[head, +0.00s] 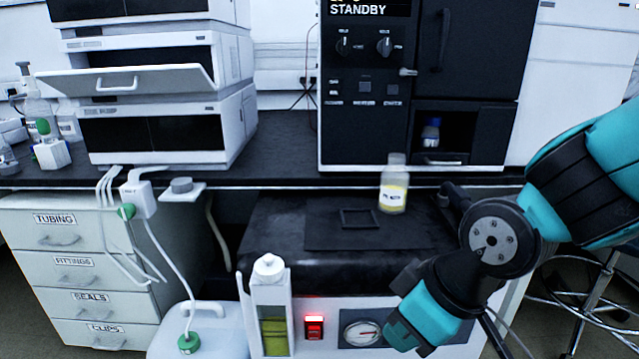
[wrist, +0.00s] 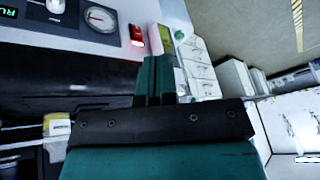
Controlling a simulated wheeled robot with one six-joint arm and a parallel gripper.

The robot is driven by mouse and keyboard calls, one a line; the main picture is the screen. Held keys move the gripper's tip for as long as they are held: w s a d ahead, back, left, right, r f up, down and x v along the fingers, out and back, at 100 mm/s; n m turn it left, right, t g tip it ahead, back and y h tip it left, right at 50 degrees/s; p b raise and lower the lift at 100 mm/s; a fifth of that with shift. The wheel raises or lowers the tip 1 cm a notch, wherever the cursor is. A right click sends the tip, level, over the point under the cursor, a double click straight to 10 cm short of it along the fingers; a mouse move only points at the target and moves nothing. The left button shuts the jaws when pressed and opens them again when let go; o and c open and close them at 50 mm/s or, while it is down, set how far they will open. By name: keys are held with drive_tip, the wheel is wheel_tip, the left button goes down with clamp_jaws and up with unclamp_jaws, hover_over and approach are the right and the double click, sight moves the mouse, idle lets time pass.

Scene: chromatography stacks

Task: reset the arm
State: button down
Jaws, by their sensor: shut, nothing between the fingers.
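My gripper (wrist: 155,62) shows in the wrist view with its two teal fingers together, shut and empty. In the head view my arm (head: 490,240) is bent at the right, in front of the bench, with a teal part hanging low before the gauge. I cannot make out the fingers in the head view.
A bottle of yellow liquid (head: 394,186) stands on the low unit's dark top (head: 290,222), beside a small black frame (head: 361,218). A white-capped container (head: 269,290) stands in front. Drawers (head: 70,270) are at left, a stool (head: 585,305) at right. The black cabinet (head: 365,130) stands behind.

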drive_tip(key=s+d+r+m+g, duration=0.2)
drive_tip(key=s+d+r, duration=0.3)
drive_tip(key=s+r, duration=0.25)
wheel_tip(320, 180, up, 27)
drive_tip(key=p, duration=2.7)
drive_tip(key=shift+s+a+p, duration=0.15)
drive_tip(key=shift+s+p, duration=0.1)
drive_tip(key=shift+p, duration=0.1)
